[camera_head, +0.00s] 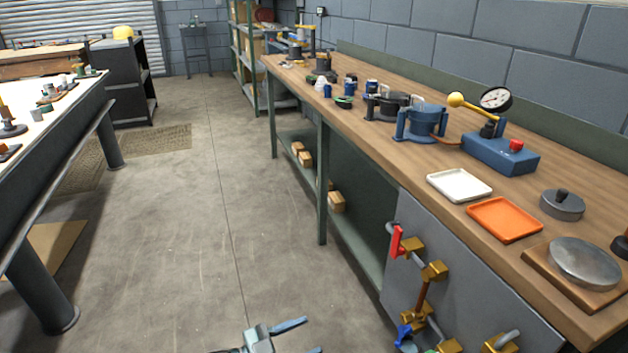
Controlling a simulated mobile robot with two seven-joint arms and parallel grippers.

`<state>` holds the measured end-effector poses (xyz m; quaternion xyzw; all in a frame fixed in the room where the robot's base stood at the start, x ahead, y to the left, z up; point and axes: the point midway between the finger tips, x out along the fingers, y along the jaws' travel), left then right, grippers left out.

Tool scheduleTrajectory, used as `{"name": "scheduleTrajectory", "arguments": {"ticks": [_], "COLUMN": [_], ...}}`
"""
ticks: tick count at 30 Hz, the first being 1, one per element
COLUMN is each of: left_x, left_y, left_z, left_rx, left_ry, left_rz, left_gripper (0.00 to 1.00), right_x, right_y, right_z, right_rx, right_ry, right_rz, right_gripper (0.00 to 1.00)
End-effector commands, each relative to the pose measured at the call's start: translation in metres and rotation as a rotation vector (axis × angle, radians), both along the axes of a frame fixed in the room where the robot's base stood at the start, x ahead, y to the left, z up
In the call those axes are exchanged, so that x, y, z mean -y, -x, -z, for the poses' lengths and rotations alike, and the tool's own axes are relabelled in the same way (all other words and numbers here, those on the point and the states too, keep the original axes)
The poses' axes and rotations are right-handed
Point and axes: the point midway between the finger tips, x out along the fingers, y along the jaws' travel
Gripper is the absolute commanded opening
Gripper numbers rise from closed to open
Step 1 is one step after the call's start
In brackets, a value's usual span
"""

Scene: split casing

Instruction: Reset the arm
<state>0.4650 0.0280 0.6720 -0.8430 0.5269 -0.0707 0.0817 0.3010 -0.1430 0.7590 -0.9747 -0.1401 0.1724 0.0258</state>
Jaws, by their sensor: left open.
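My left gripper (300,337) shows at the bottom edge of the head view, left of the bench's front panel. Its two blue-grey fingers are apart and nothing shows between them. It is over the concrete floor, away from the benches. Most of the left arm is below the picture. My right gripper is not in view.
A long wooden workbench (560,105) runs along the right, holding a blue gauge unit (490,152), a white tray (460,171) and an orange tray (505,205). A grey panel (440,235) with brass valves faces the aisle. A white table (25,137) stands left. The floor (190,220) between is clear.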

Motion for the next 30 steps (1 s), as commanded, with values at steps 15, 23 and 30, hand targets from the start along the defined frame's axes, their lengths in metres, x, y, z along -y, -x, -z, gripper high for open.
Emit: {"name": "scheduleTrajectory", "arguments": {"ticks": [15, 23, 30], "left_x": [-0.032, -0.103, -0.118], "left_y": [0.087, 0.148, 0.162], "left_z": [-0.101, -0.120, -0.120], "left_rx": [-0.395, -0.620, -0.665], "left_ry": [-0.019, -0.185, -0.228], "left_rz": [-0.616, -0.825, -0.856], "left_gripper": [0.52, 0.52, 0.52], "right_x": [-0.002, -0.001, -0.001], "right_y": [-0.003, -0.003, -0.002], "right_z": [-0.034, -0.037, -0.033], "right_rx": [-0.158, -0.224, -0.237], "right_ry": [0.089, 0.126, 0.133], "right_rz": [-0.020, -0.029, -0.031], "right_gripper": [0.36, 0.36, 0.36]}}
